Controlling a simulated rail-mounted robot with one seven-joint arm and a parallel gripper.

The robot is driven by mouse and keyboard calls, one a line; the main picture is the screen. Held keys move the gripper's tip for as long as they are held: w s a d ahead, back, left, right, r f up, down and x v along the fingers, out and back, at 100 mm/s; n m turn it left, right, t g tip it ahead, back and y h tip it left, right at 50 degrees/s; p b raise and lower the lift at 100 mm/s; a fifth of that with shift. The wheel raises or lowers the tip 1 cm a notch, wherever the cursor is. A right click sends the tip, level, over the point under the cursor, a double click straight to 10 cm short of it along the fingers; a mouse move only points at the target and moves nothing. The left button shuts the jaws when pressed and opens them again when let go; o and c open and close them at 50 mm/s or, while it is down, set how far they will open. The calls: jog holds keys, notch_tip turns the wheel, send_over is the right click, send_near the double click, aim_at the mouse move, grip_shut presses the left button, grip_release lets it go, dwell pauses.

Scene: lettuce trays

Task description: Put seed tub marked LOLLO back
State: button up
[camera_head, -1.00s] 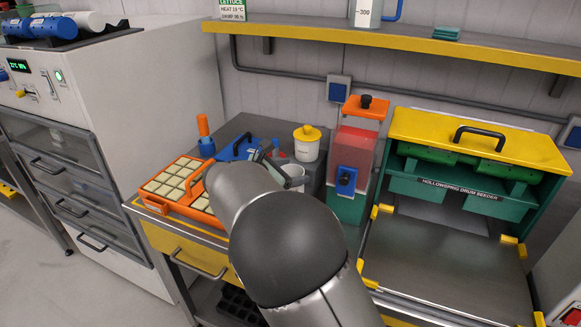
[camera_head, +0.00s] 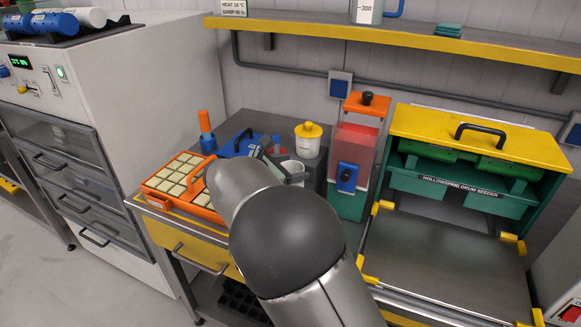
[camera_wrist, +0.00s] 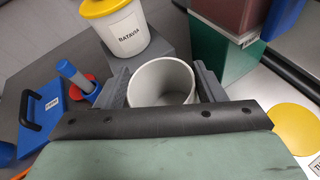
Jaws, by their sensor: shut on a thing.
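My gripper (camera_wrist: 162,84) is shut on an open white tub (camera_wrist: 158,74), one finger on each side of it. The tub has no lid on, and its lettering is out of view, so I cannot tell whether it is the one marked LOLLO. It also shows in the head view (camera_head: 293,169), partly behind my arm; whether it touches the surface below is unclear. A second white tub marked BATAVIA (camera_wrist: 128,30), with a yellow lid, stands upright on a grey block (camera_wrist: 158,52) just beyond. It also shows in the head view (camera_head: 307,146).
A blue handled case (camera_wrist: 42,112) and a blue-handled tool (camera_wrist: 74,75) lie at left in the wrist view. A yellow disc (camera_wrist: 294,129) lies at right. An orange cell tray (camera_head: 149,198), a red-and-green dispenser (camera_head: 348,203) and the drum seeder (camera_head: 478,135) stand around.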

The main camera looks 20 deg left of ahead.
jog(key=shift+f, duration=0.2)
jog(key=o, duration=1.8)
notch_tip(320, 180, up, 9)
jog(key=p, duration=0.7)
